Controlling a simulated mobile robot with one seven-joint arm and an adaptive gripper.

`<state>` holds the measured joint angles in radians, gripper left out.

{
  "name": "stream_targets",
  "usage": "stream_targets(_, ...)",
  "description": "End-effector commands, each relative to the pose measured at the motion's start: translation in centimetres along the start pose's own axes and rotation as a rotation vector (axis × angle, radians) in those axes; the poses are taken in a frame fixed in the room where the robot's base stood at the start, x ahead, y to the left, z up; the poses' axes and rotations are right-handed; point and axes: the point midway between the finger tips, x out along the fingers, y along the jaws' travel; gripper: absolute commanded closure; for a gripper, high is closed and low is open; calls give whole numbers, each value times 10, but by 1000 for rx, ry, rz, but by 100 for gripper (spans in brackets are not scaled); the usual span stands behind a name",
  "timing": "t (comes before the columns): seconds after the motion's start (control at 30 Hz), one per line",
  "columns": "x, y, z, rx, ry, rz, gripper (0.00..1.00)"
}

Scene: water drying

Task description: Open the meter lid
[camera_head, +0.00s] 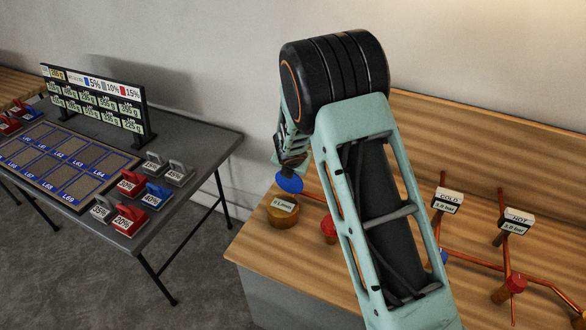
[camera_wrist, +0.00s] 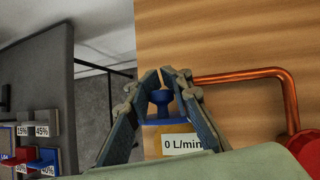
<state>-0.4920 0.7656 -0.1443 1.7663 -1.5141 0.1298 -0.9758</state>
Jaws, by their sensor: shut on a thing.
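The meter (camera_head: 283,215) is a round brass-coloured body near the left end of the wooden counter. Its label, reading 0 L/min in the wrist view (camera_wrist: 181,143), is uncovered. The blue lid (camera_head: 289,184) is a disc above the meter, apparently raised off its face; any hinge cannot be made out. In the wrist view the lid (camera_wrist: 163,122) has a blue knob (camera_wrist: 160,97) between my fingers. My gripper (camera_wrist: 160,78) is shut on this knob.
A copper pipe (camera_wrist: 240,74) runs right from the meter towards a red valve (camera_head: 328,228). COLD (camera_head: 448,200) and HOT (camera_head: 516,223) gauges stand further right on the counter. A grey table (camera_head: 190,167) with weights and a display board is at the left, across a floor gap.

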Motion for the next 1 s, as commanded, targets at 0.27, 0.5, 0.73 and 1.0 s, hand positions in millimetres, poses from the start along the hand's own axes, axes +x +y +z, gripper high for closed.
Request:
stream_targets(0.27, -1, -6, 9, 7, -14, -11, 100)
stream_targets(0.5, -2, -6, 9, 8, -15, -10, 100)
stream_targets(0.73, -2, -6, 10, 8, -15, -10, 100)
stream_targets(1.0, -2, -6, 10, 8, -15, -10, 80)
